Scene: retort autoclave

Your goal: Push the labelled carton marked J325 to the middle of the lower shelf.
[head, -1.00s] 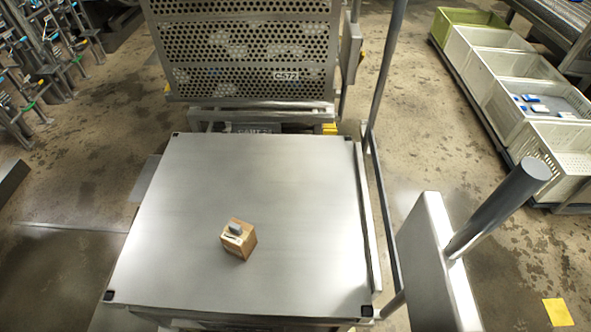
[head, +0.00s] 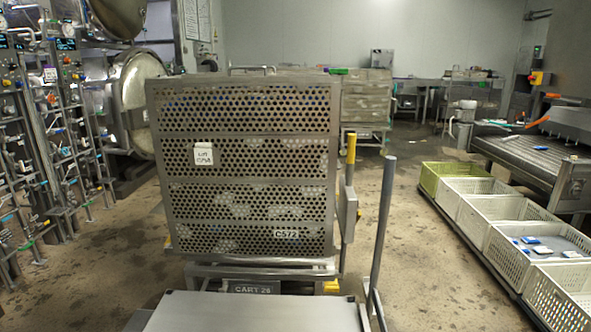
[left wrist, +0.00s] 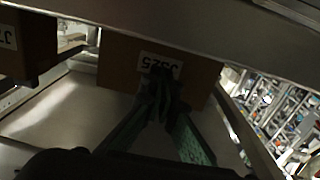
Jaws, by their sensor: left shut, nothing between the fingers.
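The brown carton marked J325 (left wrist: 118,68) is in the upper middle of the left wrist view. Its white label faces me and is partly covered by my fingers. My left gripper (left wrist: 160,80) is shut and empty, its fingertips in front of the label. I cannot tell whether they touch the carton. Pale metal shelf surface (left wrist: 60,110) shows at the left. A metal beam (left wrist: 190,40) crosses above and hides the carton's top. My right gripper is in neither view, and the head view shows neither the carton nor the grippers.
A second brown carton (left wrist: 30,55) with a partly cut-off label stands to the left, with a gap between. In the head view, a steel cart top (head: 250,312), a perforated basket (head: 245,165) and a row of crates (head: 500,215) show.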

